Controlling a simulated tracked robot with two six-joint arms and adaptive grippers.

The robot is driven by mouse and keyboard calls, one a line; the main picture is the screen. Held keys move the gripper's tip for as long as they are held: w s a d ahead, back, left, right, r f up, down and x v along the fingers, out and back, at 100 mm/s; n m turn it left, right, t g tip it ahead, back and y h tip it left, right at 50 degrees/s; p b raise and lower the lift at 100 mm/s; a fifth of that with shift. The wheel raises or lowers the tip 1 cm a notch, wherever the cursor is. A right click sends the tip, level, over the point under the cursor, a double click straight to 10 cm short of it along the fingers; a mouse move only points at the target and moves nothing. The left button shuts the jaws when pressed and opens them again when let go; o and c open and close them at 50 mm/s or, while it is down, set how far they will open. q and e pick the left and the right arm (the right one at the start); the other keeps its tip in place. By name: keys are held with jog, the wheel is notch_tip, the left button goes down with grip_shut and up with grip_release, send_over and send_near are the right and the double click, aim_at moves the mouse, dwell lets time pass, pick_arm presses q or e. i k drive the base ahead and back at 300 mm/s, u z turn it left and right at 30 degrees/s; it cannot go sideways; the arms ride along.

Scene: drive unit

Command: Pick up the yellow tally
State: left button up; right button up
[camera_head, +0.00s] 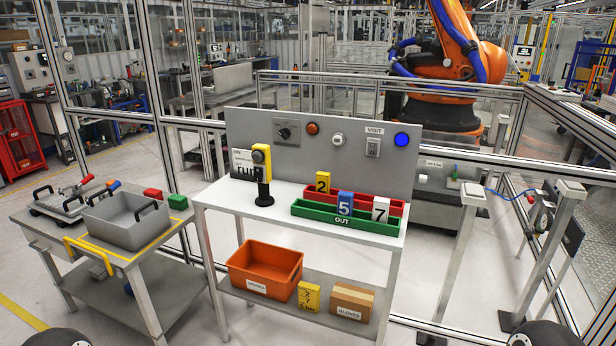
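The yellow tally (323,181) is an upright plate marked 2. It stands at the left part of the red tray (396,208), at the back of the white table. A blue tally (345,203) marked 5 and a white tally (380,209) marked 7 stand to its right, nearer the front, at the green tray (309,210) labelled OUT. The lower edges of the tallies are partly hidden by the tray walls. Neither of my grippers shows; only dark rounded parts, probably mine, show at the bottom corners.
A yellow-and-black post (262,172) stands left of the trays, before a grey panel (260,127) with knobs and lamps. The lower shelf holds an orange bin (248,272), a yellow box (309,297) and a gloves carton (352,299). A side cart (160,290) stands left.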

aim_at(322, 178)
jog(key=u, duration=0.2)
jog(key=i, duration=1.55)
jog(key=u, duration=0.1)
